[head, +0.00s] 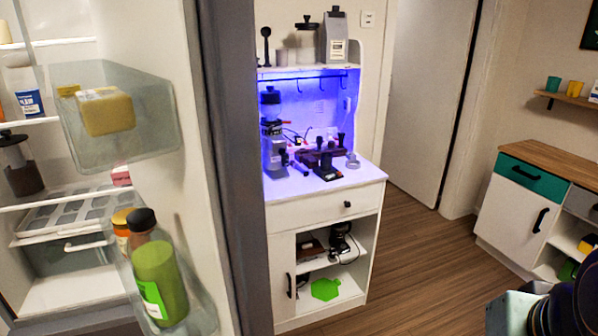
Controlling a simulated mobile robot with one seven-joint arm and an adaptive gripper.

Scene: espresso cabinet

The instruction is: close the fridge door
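The fridge door (222,170) stands open at the left of the head view. Its white inner side faces left and its grey edge runs nearly upright through the picture. An upper clear door bin (155,125) holds a yellow block (106,111). A lower door bin (203,318) holds a green bottle (159,280) with a dark cap and an orange-lidded jar (122,228). The fridge interior (75,170) shows behind the bins. Part of my arm shows at the bottom right corner, well apart from the door. My gripper's fingers are not in view.
A white espresso cabinet (325,214) with blue light stands just right of the door. A white cabinet with a wooden top (552,175) stands at the far right. Bare wooden floor (425,262) lies between them. A white room door (425,95) is at the back.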

